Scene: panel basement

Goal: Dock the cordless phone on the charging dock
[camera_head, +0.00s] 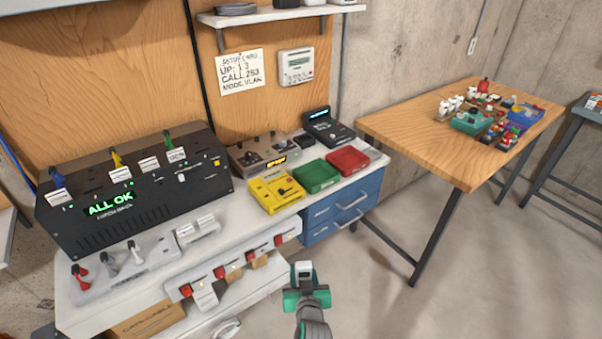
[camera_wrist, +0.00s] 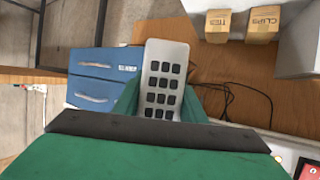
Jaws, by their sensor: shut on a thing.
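The cordless phone (camera_wrist: 168,60) is light grey with rows of dark keys. In the wrist view it stands between the green fingers of my gripper (camera_wrist: 160,104), which is shut on it. In the head view my gripper (camera_head: 305,296) is low in the middle, with the pale top of the phone (camera_head: 304,268) showing above it. They are in front of the workbench, over open floor. A black unit with a lit blue display (camera_head: 328,127) stands at the bench's back right corner. A small dark item (camera_head: 304,143) lies beside it. I cannot tell for sure which is the charging dock.
Yellow (camera_head: 276,192), green (camera_head: 316,176) and red (camera_head: 347,161) boxes line the bench's right front. A black panel reading ALL OK (camera_head: 135,190) fills the left. Blue drawers (camera_head: 340,212) sit below. A wooden table (camera_head: 400,125) with clutter stands right. Floor between is clear.

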